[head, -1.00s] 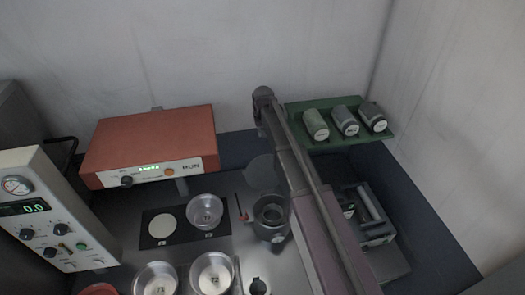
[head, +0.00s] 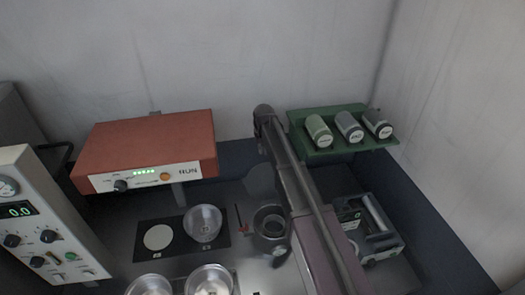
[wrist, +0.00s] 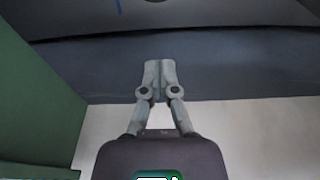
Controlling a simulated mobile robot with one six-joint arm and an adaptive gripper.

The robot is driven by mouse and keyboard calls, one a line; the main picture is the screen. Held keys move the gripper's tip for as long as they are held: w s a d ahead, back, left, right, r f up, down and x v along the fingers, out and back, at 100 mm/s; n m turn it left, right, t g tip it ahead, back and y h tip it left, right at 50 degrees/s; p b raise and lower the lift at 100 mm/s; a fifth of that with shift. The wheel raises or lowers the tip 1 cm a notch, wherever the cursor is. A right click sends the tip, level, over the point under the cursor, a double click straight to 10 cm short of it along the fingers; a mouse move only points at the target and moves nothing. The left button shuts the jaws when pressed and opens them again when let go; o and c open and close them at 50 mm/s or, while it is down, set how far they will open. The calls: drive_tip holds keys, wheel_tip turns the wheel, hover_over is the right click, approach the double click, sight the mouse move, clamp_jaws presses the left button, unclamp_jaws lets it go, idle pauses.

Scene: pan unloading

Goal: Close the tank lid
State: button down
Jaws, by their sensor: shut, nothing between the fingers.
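The tank (head: 257,226) is a dark, round pot with an open mouth, standing on the grey worktop. Its lid (head: 260,179) looks like a grey disc raised behind the mouth, so the tank appears open. My arm runs close along the right of both and partly covers them. In the wrist view my gripper (wrist: 160,70) has its fingertips together with nothing between them. I cannot make out the gripper in the head view, and neither tank nor lid can be recognised in the wrist view.
A red-topped unit (head: 150,145) stands at the back left and a control panel (head: 38,225) at far left. A metal bowl (head: 203,222) sits left of the tank. A green rack (head: 330,153) with grey canisters is at the back right, above a dark device (head: 375,228).

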sight(266, 179)
drive_tip(key=shift+s+d+f+b, duration=0.25)
drive_tip(key=shift+s+f+b, duration=0.45)
drive_tip(key=shift+s+f, duration=0.15)
drive_tip(key=shift+s+d+f+b, duration=0.25)
drive_tip(key=shift+s+f+b, duration=0.5)
drive_tip(key=shift+f, duration=0.15)
